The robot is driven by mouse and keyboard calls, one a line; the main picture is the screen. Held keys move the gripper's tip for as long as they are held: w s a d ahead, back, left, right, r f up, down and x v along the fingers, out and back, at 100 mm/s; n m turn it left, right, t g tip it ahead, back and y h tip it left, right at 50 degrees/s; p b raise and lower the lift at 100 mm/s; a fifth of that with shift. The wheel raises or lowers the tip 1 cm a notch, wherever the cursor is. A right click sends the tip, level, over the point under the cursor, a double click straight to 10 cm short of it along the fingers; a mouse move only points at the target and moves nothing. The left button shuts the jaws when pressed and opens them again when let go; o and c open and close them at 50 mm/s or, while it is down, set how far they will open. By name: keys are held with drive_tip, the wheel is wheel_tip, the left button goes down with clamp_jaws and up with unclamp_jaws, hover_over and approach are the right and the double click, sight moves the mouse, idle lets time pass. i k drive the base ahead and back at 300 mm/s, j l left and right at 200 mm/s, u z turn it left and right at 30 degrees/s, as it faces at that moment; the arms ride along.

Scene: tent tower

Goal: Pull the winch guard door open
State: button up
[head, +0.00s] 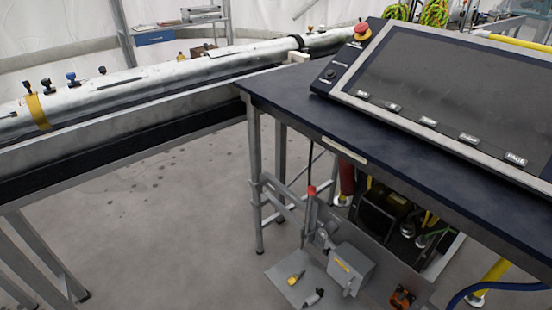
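A compartment (388,212) with an open front shows under the dark-topped table, with machinery and a yellow-labelled part inside; it may hold the winch. A grey metal panel (345,232) lies in front of it, with a small grey box (351,268) at its lower part. I cannot tell for sure which part is the winch guard door, or whether it is open. A thin upright lever with a red knob (311,190) stands at the left of the panel. My gripper is not in view.
The table (290,95) carries a large sloped control console (450,85) with a red emergency button (362,31). A long silver tube (130,85) lies on a bench at left. A blue hose (490,288) lies at lower right. The grey floor (165,215) between is clear.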

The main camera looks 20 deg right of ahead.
sight(343, 274)
drive_tip(key=z, duration=1)
drive_tip(key=k+l+u, duration=0.2)
drive_tip(key=l, duration=0.25)
drive_tip(key=i+j+z, duration=0.15)
drive_tip(key=j+z, duration=0.15)
drive_tip(key=j, duration=0.2)
